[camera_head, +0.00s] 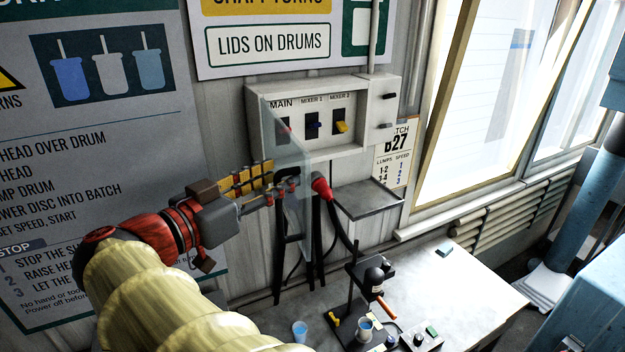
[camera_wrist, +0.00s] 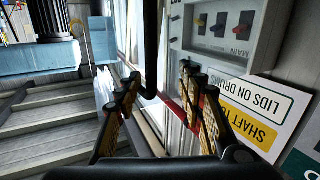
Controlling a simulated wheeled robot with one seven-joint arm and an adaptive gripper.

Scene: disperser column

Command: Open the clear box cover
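The switch box (camera_head: 376,105) hangs on the wall, with switches labelled MAIN, MIXER 1 and MIXER 2. The clear box cover (camera_head: 290,135) shows as a see-through pane that stands out from the box on its left side, swung away from the switch face. My gripper (camera_head: 284,187) is near the pane's lower part; whether it touches cannot be told. In the wrist view my gripper (camera_wrist: 160,82) has its fingers spread, with nothing clearly held between them. The switch box also shows there, turned over (camera_wrist: 262,38). The pane is hard to make out in that view.
A red-ended black cable (camera_head: 321,188) hangs just right of my gripper. A grey shelf (camera_head: 368,200) juts from the wall below the box. A bench (camera_head: 455,285) below carries a small stand, cups and a control box. A window is at right.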

